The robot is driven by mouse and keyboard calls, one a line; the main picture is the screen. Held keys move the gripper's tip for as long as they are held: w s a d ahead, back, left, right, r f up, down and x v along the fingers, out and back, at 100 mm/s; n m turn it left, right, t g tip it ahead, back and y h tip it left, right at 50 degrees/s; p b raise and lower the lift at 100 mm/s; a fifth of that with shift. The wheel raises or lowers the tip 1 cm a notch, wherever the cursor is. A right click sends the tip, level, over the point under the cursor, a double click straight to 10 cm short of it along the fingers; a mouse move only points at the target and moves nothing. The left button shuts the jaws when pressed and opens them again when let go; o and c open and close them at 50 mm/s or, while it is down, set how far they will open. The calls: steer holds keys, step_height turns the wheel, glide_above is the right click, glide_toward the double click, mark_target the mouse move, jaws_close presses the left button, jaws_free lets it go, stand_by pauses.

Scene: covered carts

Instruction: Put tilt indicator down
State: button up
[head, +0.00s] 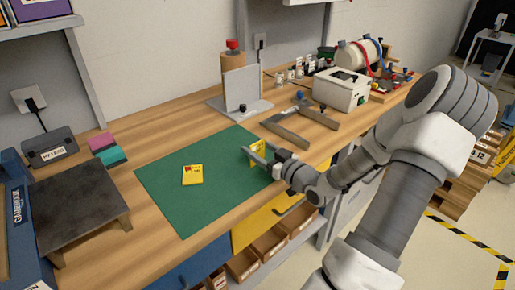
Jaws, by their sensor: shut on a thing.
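A yellow tilt indicator (258,146) is in my gripper (258,154), over the right part of the green mat (178,210). My gripper is shut on it, and the fingers partly hide it. I cannot tell whether its lower edge touches the mat. A second yellow card-like piece (192,175) with a red mark lies flat on the mat, left of my gripper and apart from it.
A grey metal square (292,133) lies behind my gripper, near a grey upright plate on a base (240,105). A dark-topped stand (75,198) is at the left. Green mat around the flat yellow piece is clear.

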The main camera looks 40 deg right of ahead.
steer(key=o, duration=1.3)
steer(key=shift+r, duration=0.1)
steer(key=s, duration=0.4)
steer(key=s+p, duration=0.1)
steer(key=s, duration=0.3)
steer(key=s+d, duration=0.1)
steer(key=s, duration=0.3)
steer(key=shift+p, duration=0.3)
